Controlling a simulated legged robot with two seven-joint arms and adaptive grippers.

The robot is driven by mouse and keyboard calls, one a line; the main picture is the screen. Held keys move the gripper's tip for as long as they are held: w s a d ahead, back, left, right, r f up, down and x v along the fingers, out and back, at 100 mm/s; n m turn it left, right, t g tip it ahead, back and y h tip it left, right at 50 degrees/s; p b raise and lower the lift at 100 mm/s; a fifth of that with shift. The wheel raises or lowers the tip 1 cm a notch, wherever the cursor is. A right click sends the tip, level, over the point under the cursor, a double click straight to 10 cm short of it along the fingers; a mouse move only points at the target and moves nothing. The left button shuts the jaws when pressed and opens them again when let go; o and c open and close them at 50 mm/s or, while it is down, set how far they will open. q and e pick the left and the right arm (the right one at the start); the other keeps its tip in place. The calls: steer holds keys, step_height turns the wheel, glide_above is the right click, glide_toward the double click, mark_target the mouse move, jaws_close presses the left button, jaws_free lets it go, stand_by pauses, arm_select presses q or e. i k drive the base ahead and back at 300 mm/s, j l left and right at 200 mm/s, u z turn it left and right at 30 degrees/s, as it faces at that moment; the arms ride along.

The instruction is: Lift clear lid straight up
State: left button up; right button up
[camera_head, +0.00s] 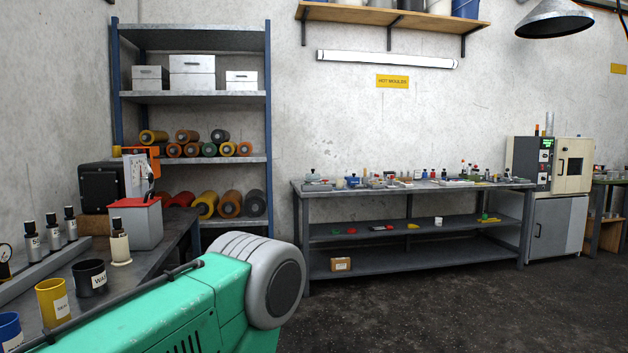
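I see no clear lid that I can make out in this view. Neither of my grippers is in view. A teal housing with a rounded grey ribbed end (262,276) fills the lower left foreground and hides part of the dark bench behind it. I cannot tell whether a lid is behind it or outside the picture.
A dark bench (180,232) at left holds a yellow cup (52,301), a black cup (90,277), several bottles and a grey box with a red top (136,222). Shelving (192,97) stands behind. A long workbench (415,189) lines the wall. The floor (430,310) at right is clear.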

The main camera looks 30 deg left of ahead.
mark_target(312, 177)
steer(key=i+j+u, duration=0.2)
steer(key=i, duration=0.15)
steer(key=i+u, duration=0.2)
steer(key=i, duration=0.15)
steer(key=i+u, duration=0.25)
steer(key=i, duration=4)
